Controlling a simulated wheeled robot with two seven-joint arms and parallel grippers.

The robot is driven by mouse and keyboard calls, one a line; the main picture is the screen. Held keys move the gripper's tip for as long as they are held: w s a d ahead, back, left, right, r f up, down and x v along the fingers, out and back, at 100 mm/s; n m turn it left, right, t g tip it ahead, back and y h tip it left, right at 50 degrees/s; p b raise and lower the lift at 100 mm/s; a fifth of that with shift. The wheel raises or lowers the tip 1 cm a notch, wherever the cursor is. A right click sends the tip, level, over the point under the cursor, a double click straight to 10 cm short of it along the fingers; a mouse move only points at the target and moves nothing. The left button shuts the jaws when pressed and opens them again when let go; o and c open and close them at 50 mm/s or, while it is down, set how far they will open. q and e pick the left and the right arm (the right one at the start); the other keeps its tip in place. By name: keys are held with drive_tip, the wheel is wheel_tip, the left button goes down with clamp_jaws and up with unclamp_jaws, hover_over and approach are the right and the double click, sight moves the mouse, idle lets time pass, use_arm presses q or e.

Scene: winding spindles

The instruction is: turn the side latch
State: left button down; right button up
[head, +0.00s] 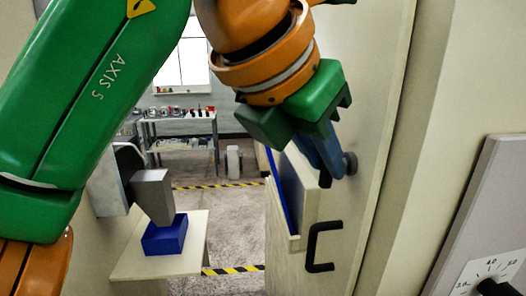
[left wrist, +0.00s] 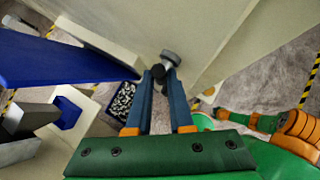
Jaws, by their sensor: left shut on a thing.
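The side latch (head: 350,163) is a small grey round boss with a dark part, set on the cream side panel in the head view. In the left wrist view the latch (left wrist: 171,57) sits at the top centre, against the pale panel. My left gripper (head: 333,172) has blue fingers that reach down to it. In the left wrist view the tips of my left gripper (left wrist: 163,75) are closed on the dark part of the latch. The fingers partly hide the latch, so its exact angle is hard to tell. My right gripper is not in view.
A black pull handle (head: 322,247) sits on the cream panel below the latch. A blue panel edge (head: 285,187) stands close on its left. A grey dial plate (head: 490,230) is at the right.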

use_arm(q)
drive_tip(key=shift+f+g, duration=0.1)
drive_tip(key=shift+g, duration=0.3)
idle(0.4)
drive_tip(key=c, duration=1.1)
unclamp_jaws()
drive_tip(key=shift+w+d, duration=0.15)
